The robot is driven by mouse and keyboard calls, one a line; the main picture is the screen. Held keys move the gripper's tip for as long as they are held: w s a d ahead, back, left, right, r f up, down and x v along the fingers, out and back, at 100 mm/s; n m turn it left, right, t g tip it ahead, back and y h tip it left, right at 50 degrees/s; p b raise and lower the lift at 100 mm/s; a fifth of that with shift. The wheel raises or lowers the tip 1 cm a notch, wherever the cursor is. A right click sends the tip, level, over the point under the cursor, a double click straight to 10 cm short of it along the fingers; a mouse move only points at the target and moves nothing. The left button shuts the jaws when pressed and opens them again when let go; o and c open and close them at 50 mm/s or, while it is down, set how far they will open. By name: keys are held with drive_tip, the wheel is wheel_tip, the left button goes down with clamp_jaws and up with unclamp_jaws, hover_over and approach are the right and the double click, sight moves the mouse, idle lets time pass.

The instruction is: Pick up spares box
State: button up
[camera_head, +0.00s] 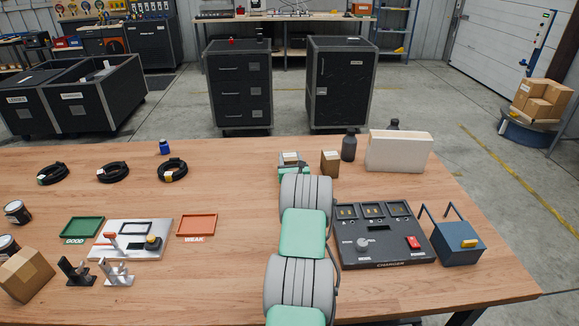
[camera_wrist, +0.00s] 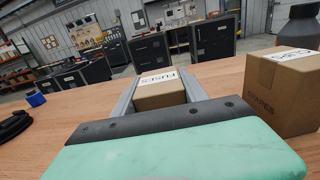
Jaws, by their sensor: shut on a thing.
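My gripper (camera_head: 293,165) is at the far side of the table, with its fingers on both sides of a small brown cardboard box (camera_wrist: 160,95). This box has a white top label that reads FUSES, seen upside down in the wrist view; its top also shows in the head view (camera_head: 290,157). The gripper is shut on it. I cannot tell whether it is lifted off the table. A second brown box (camera_wrist: 283,98), marked SPARES on its side, stands upright just right of the gripper, apart from it, and also shows in the head view (camera_head: 330,162).
Dark bottles (camera_head: 349,145) and a cream bin (camera_head: 398,151) stand right of the boxes. The charger panel (camera_head: 385,235) and a blue box with handles (camera_head: 457,238) are nearer right. Black cable coils (camera_head: 113,172) and a blue container (camera_head: 164,147) lie left. Table between is clear.

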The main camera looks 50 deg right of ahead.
drive_tip(key=c, duration=0.4)
drive_tip(key=shift+c, duration=0.4)
drive_tip(key=shift+r, duration=0.1)
